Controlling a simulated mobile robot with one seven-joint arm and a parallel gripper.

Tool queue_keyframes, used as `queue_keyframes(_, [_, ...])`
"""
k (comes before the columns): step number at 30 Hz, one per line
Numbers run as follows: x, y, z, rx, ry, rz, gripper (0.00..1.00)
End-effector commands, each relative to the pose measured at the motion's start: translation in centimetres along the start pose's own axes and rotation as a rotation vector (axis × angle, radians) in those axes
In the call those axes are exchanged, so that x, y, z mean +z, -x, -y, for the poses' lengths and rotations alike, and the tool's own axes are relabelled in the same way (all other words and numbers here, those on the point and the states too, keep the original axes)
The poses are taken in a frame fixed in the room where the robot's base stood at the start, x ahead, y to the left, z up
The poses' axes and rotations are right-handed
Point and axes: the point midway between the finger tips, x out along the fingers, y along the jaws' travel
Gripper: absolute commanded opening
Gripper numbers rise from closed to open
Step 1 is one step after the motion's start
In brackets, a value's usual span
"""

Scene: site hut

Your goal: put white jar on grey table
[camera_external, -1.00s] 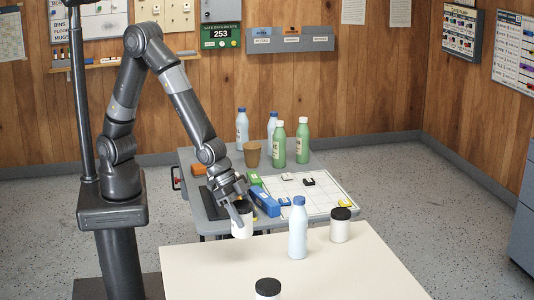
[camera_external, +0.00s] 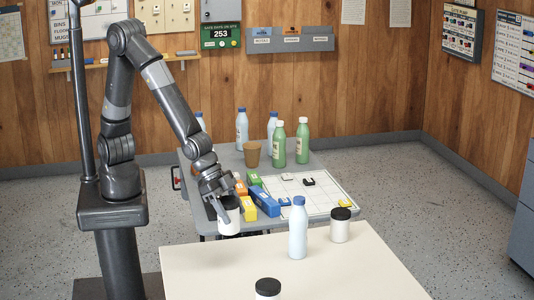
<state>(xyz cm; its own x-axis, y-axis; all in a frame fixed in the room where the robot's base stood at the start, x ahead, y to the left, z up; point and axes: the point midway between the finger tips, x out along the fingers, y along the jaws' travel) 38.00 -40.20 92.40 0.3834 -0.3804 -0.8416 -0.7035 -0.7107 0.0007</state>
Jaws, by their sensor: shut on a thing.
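My gripper (camera_external: 226,206) is shut on a white jar (camera_external: 229,221) with a dark lid. It holds the jar upright near the front edge of the grey table (camera_external: 209,222); I cannot tell whether the jar is above the tabletop or just in front of it. A second white jar (camera_external: 340,230) with a black lid stands on the cream table (camera_external: 210,268) at its back right. A third white jar (camera_external: 267,295) with a black lid is cut off by the bottom edge of the picture.
The grey table holds green bottles (camera_external: 279,146), light blue bottles (camera_external: 242,131), a brown cup (camera_external: 252,155), a blue box (camera_external: 265,202), a yellow box (camera_external: 248,207) and a white grid board (camera_external: 317,189).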

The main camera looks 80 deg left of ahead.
Motion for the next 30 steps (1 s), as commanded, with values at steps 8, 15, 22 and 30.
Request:
queue_keyframes(8, [0.0, -1.2, 3.6, -0.088, 0.128, 0.001, 0.26])
queue_keyframes(15, [0.4, -2.7, 12.5, -0.302, 0.453, 0.000, 0.26])
queue_keyframes(22, [2.2, -2.4, 24.0, -0.586, 0.896, -0.003, 0.26])
queue_keyframes(30, [5.5, 1.4, 36.4, -0.926, 1.436, -0.005, 0.26])
